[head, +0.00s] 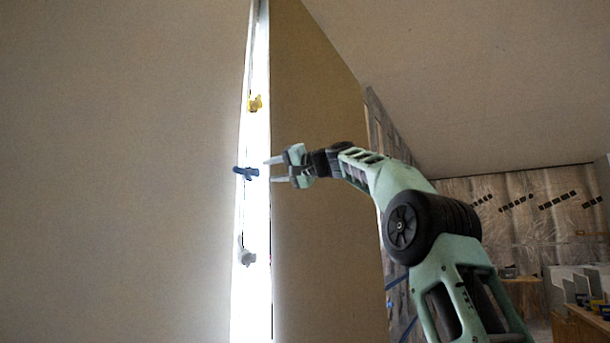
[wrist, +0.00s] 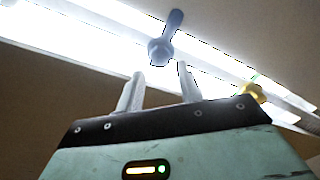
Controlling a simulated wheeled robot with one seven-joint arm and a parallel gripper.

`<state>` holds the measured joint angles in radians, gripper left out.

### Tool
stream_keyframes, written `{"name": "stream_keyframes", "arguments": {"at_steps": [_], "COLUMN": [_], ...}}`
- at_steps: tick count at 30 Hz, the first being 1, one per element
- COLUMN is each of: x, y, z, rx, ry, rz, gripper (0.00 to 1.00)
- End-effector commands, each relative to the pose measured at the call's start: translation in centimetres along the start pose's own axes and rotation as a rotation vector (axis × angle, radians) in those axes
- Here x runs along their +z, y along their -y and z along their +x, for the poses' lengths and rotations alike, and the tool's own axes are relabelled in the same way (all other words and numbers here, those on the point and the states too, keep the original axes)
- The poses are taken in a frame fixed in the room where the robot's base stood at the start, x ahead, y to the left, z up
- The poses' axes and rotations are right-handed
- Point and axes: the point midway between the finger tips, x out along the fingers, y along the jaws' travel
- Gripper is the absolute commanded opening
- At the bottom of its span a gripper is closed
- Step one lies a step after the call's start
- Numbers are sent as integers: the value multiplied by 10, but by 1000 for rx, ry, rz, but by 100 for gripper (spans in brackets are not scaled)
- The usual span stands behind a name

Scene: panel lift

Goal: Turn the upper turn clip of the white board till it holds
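A bright white upright strip (head: 257,215), seemingly the white board, shows between two beige surfaces. A blue turn clip (head: 246,173) lies nearly level across its left edge; it also shows in the wrist view (wrist: 165,45), just beyond my fingertips. A yellow clip (head: 255,103) sits higher on the strip and shows at right in the wrist view (wrist: 252,92). A grey clip (head: 246,255) sits lower. My gripper (head: 270,170) is open and empty, right of the blue clip at about its height. Its two fingers (wrist: 160,70) are apart, with no clear contact on the clip.
A wide beige wall (head: 120,170) fills the left and a beige panel (head: 315,230) stands right of the strip, behind my arm. Far right are a patterned wall (head: 480,230) and a bench (head: 583,322) with small items.

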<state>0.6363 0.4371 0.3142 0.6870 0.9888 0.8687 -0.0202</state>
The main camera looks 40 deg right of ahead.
Motion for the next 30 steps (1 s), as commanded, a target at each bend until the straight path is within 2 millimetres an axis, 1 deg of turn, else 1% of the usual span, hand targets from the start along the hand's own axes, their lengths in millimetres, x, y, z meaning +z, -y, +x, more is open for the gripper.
{"name": "stream_keyframes", "arguments": {"at_steps": [1, 9, 12, 15, 18, 21, 30], "x": [3, 2, 2, 1, 1, 1, 1], "y": [-5, -4, -4, -3, -2, -1, -1], "z": [-14, -76, -94, -108, -116, -121, -121], "rx": [2, 3, 3, 3, 2, 1, 1], "ry": [-5, -3, -2, -1, 0, 1, 2], "rz": [-3, -3, -3, -1, -1, -1, -1], "gripper": [37, 37, 37, 37, 37, 37, 37]}}
